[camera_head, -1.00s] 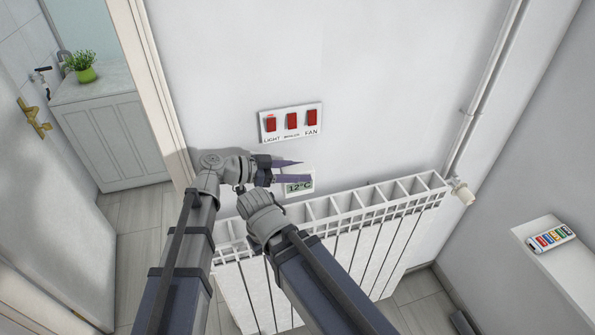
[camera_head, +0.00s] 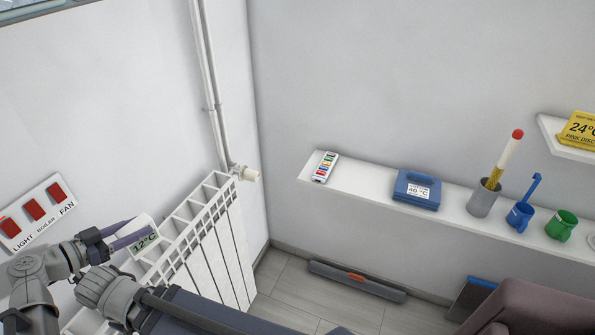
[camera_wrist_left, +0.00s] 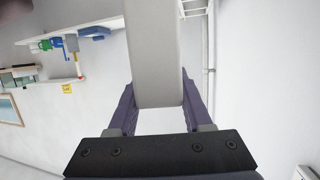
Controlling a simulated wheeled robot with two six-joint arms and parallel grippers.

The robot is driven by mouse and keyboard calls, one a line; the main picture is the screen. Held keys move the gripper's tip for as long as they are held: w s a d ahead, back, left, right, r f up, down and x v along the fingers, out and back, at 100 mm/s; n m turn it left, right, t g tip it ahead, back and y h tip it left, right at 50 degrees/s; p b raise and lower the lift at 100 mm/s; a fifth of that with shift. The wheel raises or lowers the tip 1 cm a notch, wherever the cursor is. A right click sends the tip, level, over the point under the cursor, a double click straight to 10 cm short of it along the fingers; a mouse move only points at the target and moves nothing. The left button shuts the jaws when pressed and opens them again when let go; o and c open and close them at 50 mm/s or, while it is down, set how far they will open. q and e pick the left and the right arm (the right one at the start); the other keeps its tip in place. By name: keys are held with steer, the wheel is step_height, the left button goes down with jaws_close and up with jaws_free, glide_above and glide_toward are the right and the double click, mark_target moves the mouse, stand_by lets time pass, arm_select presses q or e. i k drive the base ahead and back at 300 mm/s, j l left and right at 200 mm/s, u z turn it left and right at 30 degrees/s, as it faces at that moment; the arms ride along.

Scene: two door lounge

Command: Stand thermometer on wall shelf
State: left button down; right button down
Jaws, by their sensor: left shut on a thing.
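The thermometer (camera_head: 146,242), a small pale block with a "12°C" display, is held in my left gripper (camera_head: 122,235) just over the near end of the radiator, close to the wall. In the left wrist view the thermometer (camera_wrist_left: 155,55) fills the space between the purple fingers of the left gripper (camera_wrist_left: 157,98). A long white shelf (camera_head: 345,181) runs along the right-hand wall, apart from the gripper. A smaller white wall shelf (camera_head: 553,138) is higher at the right edge, with a yellow "24°C" block (camera_head: 580,131) on it. My right gripper is not in view.
The long shelf holds a colour-striped device (camera_head: 325,167), blue case (camera_head: 417,189), grey holder (camera_head: 483,200), blue cup (camera_head: 519,217) and green cup (camera_head: 562,226). Bare shelf shows between device and case. The white radiator (camera_head: 208,240) and a pipe (camera_head: 210,90) stand left of the corner.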

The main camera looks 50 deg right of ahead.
mark_target(353, 177)
steer(key=l+z, duration=0.15)
steer(key=z, duration=2.35)
steer(key=i+j, duration=0.35)
steer(key=i, duration=0.2)
steer(key=i+j, duration=0.35)
steer(key=i, duration=0.25)
